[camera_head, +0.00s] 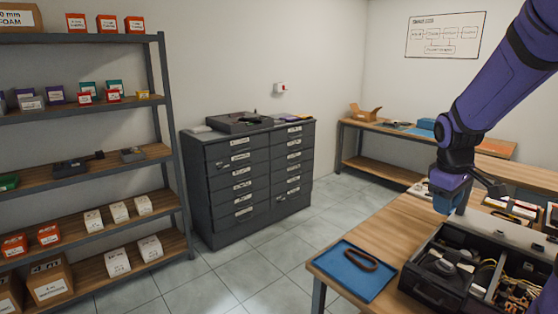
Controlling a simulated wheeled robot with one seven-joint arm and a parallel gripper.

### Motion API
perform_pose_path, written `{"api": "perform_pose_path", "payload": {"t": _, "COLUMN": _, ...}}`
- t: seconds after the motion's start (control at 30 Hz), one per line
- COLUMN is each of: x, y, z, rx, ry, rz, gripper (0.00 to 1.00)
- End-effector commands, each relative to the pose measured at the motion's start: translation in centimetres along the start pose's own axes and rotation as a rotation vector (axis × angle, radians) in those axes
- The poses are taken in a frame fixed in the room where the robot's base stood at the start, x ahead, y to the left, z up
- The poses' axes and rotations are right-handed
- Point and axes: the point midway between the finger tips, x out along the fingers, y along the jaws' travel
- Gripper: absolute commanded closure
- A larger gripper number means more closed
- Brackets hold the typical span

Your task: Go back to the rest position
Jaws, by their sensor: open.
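My purple and black arm comes in from the upper right. My gripper (450,208) hangs low over the wooden worktable (400,232), above and behind the open black case. It is small in view and partly hidden by its own wrist, and I see nothing held in it. A blue tray (340,274) lies on the near left corner of the worktable. A brown oval ring-shaped piece (358,260) lies in the tray, apart from my gripper.
The open black case (428,286) holds grey parts and wiring. Flat items (510,209) lie behind it. A dark drawer cabinet (250,180) and a loaded shelf (95,175) stand left. Another bench (385,142) lines the back wall. Tiled floor left of the worktable is free.

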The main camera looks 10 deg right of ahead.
Motion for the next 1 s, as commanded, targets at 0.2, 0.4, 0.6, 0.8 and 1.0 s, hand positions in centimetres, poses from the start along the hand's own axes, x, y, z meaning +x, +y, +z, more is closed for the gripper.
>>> {"api": "perform_pose_path", "payload": {"t": 0.2, "x": -6.2, "y": -5.9, "z": -0.1, "rx": 0.080, "ry": 0.084, "rz": 0.043, "gripper": 0.60}}
{"api": "perform_pose_path", "payload": {"t": 0.4, "x": -10.5, "y": -11.1, "z": 1.2, "rx": 0.160, "ry": 0.177, "rz": 0.039, "gripper": 0.60}}
{"api": "perform_pose_path", "payload": {"t": 0.6, "x": -13.8, "y": -16.0, "z": 3.7, "rx": 0.234, "ry": 0.280, "rz": -0.007, "gripper": 0.60}}
{"api": "perform_pose_path", "payload": {"t": 0.8, "x": -15.7, "y": -19.7, "z": 6.5, "rx": 0.295, "ry": 0.367, "rz": -0.084, "gripper": 0.60}}
{"api": "perform_pose_path", "payload": {"t": 1.0, "x": -16.3, "y": -21.4, "z": 8.2, "rx": 0.326, "ry": 0.407, "rz": -0.140, "gripper": 0.60}}
